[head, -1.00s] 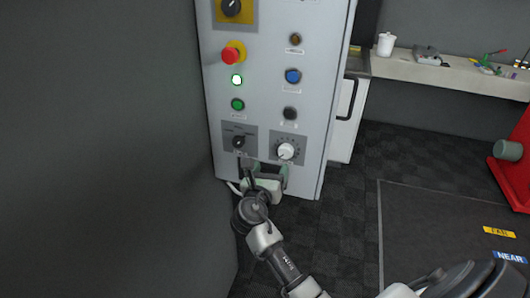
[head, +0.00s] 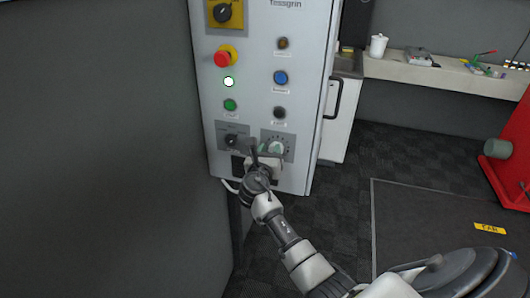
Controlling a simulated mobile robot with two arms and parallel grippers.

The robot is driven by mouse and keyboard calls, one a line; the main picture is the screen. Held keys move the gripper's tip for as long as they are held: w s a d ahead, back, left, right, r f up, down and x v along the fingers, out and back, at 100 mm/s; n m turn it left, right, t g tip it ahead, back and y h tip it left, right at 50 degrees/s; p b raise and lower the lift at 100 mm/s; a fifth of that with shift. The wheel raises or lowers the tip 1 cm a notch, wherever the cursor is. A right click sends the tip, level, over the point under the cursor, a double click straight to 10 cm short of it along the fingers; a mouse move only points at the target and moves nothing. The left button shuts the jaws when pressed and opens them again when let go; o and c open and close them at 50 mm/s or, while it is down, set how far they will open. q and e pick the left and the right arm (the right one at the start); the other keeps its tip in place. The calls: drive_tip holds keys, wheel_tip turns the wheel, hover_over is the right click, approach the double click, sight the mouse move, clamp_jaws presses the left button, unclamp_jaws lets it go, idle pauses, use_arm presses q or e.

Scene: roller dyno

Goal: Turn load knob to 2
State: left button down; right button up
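The control panel's lower part has two knobs on grey plates. The black knob (head: 231,141) is on the left plate. My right gripper is up at the panel, overlapping the white knob's lower left. I cannot tell whether its fingers touch the knob or how far apart they are. My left gripper is not in view.
A dark wall (head: 100,150) stands close on the left. A shelf (head: 430,76) and a red machine (head: 510,150) are at right.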

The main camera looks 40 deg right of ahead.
drive_tip(key=shift+s+d+f, duration=0.2)
drive_tip(key=shift+d+f, duration=0.05)
drive_tip(key=shift+d, duration=0.2)
drive_tip(key=c, duration=0.5)
clamp_jaws()
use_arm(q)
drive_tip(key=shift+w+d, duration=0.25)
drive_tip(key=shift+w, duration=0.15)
use_arm(e)
drive_tip(key=shift+s+d, duration=0.1)
drive_tip(key=shift+d, duration=0.05)
